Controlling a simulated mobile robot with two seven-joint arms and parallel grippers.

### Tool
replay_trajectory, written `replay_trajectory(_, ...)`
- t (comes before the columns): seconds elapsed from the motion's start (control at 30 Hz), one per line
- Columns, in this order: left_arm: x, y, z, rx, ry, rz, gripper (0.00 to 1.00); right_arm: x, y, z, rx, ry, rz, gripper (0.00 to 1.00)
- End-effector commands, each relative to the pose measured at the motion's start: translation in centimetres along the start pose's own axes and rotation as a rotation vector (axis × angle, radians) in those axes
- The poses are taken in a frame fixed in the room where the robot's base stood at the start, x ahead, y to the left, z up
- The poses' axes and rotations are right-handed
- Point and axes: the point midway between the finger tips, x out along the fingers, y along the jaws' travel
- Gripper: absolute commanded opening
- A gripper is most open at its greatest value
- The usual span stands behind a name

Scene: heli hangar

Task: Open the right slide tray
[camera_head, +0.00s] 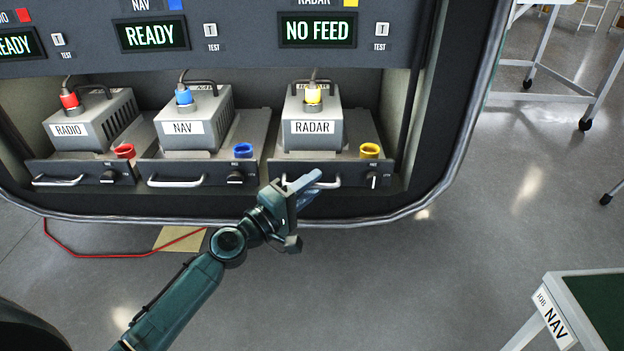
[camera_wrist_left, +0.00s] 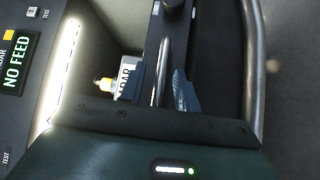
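The right slide tray (camera_head: 345,172) is pushed in under the panel and carries the grey RADAR unit (camera_head: 310,130) with a yellow plug on top. Its front has a silver bar handle (camera_head: 325,183), a yellow ring (camera_head: 370,150) and a small latch (camera_head: 373,180) standing upright. My left gripper (camera_head: 306,184) is at the left part of the handle and hides some of it. In the left wrist view, the handle (camera_wrist_left: 160,72) runs between the two fingers (camera_wrist_left: 160,88), with a gap showing beside it. My right gripper is not in view.
The NAV tray (camera_head: 195,172) and RADIO tray (camera_head: 75,172) sit to the left, their latches lying flat. The RADAR display (camera_head: 318,30) reads NO FEED. A green-topped NAV table (camera_head: 590,300) stands at lower right. A red cable (camera_head: 110,255) lies on the floor, which is mostly clear ahead of the trays.

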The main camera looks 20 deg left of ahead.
Motion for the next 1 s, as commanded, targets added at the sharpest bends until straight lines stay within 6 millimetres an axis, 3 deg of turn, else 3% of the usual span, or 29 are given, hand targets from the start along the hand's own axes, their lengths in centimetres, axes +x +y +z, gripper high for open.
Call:
replay_trajectory(0.37, 0.78, -0.01, 0.04, 0.000, 0.000, 0.000, 0.32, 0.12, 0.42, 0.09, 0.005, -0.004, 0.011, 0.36)
replay_trajectory(0.77, 0.74, -0.02, 0.02, 0.000, 0.000, 0.000, 0.01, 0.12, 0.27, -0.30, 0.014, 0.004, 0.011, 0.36)
replay_trajectory(1.0, 0.73, -0.02, 0.01, 0.000, 0.000, 0.000, 0.00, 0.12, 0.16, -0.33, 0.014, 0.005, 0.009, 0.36)
